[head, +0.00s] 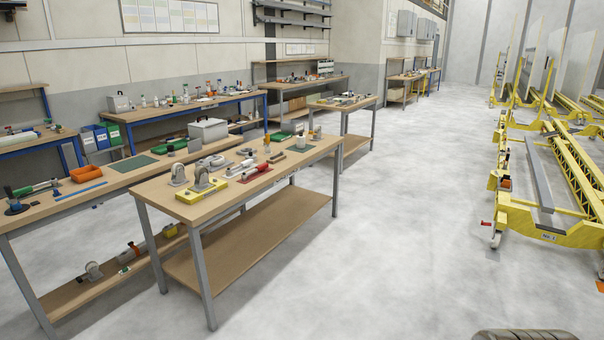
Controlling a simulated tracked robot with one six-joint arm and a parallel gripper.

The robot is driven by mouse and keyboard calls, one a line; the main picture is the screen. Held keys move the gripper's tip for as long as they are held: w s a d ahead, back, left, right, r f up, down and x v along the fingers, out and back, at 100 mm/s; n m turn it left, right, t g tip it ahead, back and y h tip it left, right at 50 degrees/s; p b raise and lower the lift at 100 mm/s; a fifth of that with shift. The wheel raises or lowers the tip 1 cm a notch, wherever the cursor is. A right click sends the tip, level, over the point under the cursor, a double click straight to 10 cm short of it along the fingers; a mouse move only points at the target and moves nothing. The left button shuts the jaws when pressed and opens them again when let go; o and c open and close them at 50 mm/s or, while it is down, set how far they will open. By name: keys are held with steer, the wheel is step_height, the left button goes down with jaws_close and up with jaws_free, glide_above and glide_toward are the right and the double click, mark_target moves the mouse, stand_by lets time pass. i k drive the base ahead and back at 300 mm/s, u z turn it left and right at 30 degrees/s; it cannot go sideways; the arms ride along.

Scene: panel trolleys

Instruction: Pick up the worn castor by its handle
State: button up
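Two grey castors stand at the left end of the near wooden workbench. One castor (179,176) is on the bench top near its left edge, and the other castor (201,178) stands on or just behind a yellow block (201,192). A third castor-like grey thing (93,270) lies on the low shelf of the bench to the left. All are small in the head view, and I cannot tell which castor is worn or make out a handle on it. My gripper is not in view.
Yellow trolleys (550,232) stand at right. The grey floor (400,240) between is clear.

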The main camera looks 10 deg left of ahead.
mark_target(201, 172)
steer(key=u, duration=0.25)
steer(key=i, duration=1.75)
steer(key=u, duration=0.65)
steer(key=i, duration=0.85)
steer(key=u, duration=0.85)
steer(key=i, duration=1.3)
steer(key=u, duration=0.45)
